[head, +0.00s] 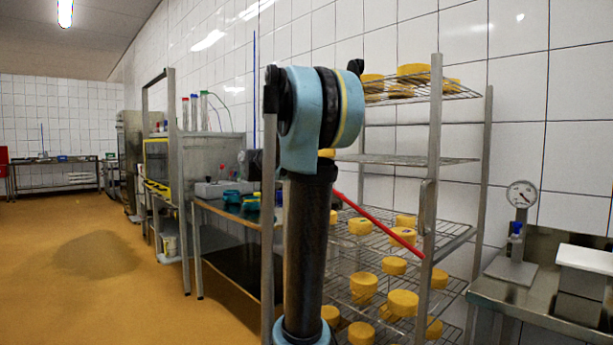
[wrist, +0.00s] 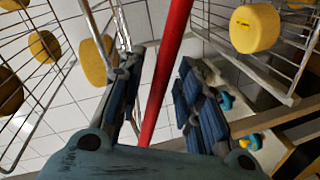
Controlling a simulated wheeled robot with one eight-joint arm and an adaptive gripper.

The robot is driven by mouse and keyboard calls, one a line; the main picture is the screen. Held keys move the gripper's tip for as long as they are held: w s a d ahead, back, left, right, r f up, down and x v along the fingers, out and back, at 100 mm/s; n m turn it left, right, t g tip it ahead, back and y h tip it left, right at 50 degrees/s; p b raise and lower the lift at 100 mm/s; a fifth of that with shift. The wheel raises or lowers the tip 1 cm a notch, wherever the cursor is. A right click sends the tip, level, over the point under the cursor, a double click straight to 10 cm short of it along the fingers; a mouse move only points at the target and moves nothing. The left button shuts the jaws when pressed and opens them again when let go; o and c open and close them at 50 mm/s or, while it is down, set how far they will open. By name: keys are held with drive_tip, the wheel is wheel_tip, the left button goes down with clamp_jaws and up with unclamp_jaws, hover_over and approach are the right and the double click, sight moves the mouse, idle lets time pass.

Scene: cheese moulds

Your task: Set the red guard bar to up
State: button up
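The red guard bar (head: 380,224) crosses the front of the wire rack in the head view. It slopes from behind my arm at the upper left down to the rack's front post at the lower right. In the wrist view the red guard bar (wrist: 168,65) runs lengthwise between the two dark fingers of my gripper (wrist: 158,75). The fingers are apart, with a visible gap on each side of the bar. I cannot tell how deep the bar lies between them. My gripper is hidden behind my arm in the head view.
The wire rack (head: 433,170) holds several yellow cheeses, one cheese (wrist: 254,28) close by in the wrist view. A steel table with a dial scale (head: 522,195) stands at right. A bench (head: 232,210) stands left of my arm. The floor (head: 90,290) at left is clear.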

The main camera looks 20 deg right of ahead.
drive_tip(key=v, duration=1.2)
